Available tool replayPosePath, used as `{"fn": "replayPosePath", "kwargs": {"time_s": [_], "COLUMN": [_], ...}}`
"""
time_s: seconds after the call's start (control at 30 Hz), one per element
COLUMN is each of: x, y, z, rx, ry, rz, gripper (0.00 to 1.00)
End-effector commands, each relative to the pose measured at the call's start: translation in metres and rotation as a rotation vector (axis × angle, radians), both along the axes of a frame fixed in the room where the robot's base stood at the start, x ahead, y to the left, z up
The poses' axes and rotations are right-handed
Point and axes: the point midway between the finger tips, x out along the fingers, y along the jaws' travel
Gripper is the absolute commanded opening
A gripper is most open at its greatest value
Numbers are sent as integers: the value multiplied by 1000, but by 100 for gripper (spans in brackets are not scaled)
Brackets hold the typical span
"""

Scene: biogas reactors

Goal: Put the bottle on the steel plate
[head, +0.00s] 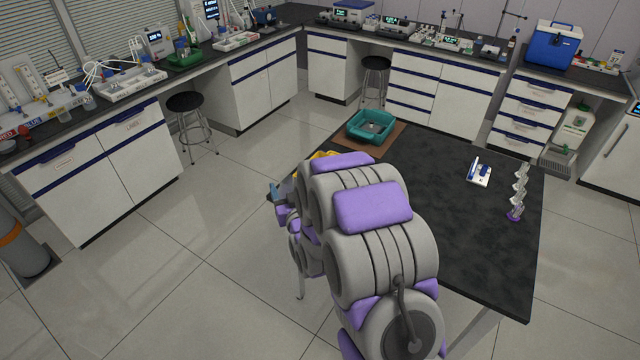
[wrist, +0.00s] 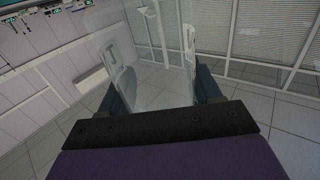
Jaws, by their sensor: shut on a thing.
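In the wrist view, my gripper (wrist: 157,88) is shut on a clear, see-through bottle (wrist: 150,65), with one dark finger on each side of it. The floor and blinds show through and behind the bottle. In the head view my arm covers much of the near left of the black table, and only a bluish bit of my gripper (head: 276,191) shows past the table's left edge. The held bottle cannot be made out there. I cannot clearly pick out a steel plate in either view.
The black table (head: 450,230) bears a teal tub (head: 354,124) on a brown board (head: 391,140), a small white-and-blue device (head: 479,172) and a rack of clear vessels (head: 518,190). A yellow thing (head: 322,155) is partly hidden behind my arm. Stools (head: 186,103) stand by the benches.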

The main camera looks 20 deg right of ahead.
Motion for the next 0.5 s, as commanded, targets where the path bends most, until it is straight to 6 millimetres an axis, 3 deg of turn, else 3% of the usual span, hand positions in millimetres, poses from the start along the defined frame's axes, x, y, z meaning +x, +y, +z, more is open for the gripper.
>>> {"fn": "replayPosePath", "kwargs": {"time_s": [0.27, 0.5], "x": [-10, -36], "y": [-47, -88], "z": [-41, -76], "rx": [4, 2], "ry": [5, 1], "rz": [29, 72], "gripper": [22, 22]}}
